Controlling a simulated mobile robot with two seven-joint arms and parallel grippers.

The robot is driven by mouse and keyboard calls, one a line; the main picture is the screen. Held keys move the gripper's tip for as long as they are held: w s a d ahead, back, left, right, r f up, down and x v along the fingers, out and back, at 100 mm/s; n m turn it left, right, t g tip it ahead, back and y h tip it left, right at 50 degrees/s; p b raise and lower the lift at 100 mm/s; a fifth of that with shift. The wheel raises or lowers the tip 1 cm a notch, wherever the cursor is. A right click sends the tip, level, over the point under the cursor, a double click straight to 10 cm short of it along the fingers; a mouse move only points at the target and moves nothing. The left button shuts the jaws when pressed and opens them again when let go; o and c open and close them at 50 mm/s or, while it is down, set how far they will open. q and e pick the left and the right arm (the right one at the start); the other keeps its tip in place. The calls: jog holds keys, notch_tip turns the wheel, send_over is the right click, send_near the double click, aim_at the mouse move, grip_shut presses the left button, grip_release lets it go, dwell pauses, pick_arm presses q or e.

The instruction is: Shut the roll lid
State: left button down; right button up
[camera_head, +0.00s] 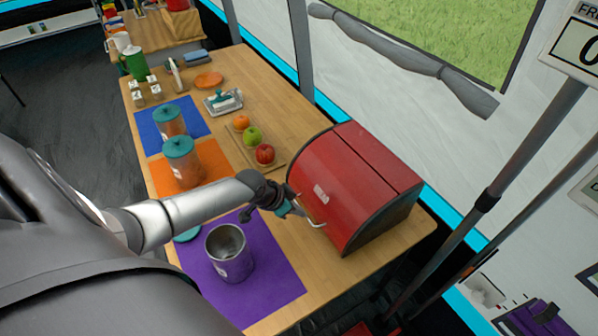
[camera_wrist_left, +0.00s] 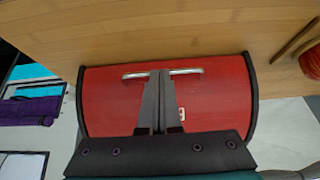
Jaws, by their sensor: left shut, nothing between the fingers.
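The red bread box (camera_head: 372,172) stands at the right end of the wooden table, and its curved red roll lid (camera_head: 325,180) covers the front. A metal bar handle (camera_head: 314,222) sits low on the lid, close to the table. My left gripper (camera_head: 299,208) is shut and empty, right at the lid's front near the handle. In the left wrist view the roll lid (camera_wrist_left: 110,100) fills the middle, and the shut fingers (camera_wrist_left: 160,76) reach to the handle (camera_wrist_left: 190,71); I cannot tell whether they touch it. My right gripper is not in view.
A purple mat (camera_head: 275,270) with an open metal canister (camera_head: 229,254) lies in front of the box. A board with fruit (camera_head: 264,154) is left of the box. Orange and blue mats carry teal-lidded jars (camera_head: 183,162). Bare table (camera_head: 318,268) shows between box and purple mat.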

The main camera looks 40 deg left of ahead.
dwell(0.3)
pick_arm(q)
jog(key=shift+r+p, duration=0.8)
jog(key=shift+p, duration=0.1)
jog(key=p+v, duration=0.5)
jog(key=v, duration=0.6)
jog(key=shift+s+a, duration=0.25)
jog(key=shift+s, duration=0.3)
jog(key=shift+r, duration=0.1)
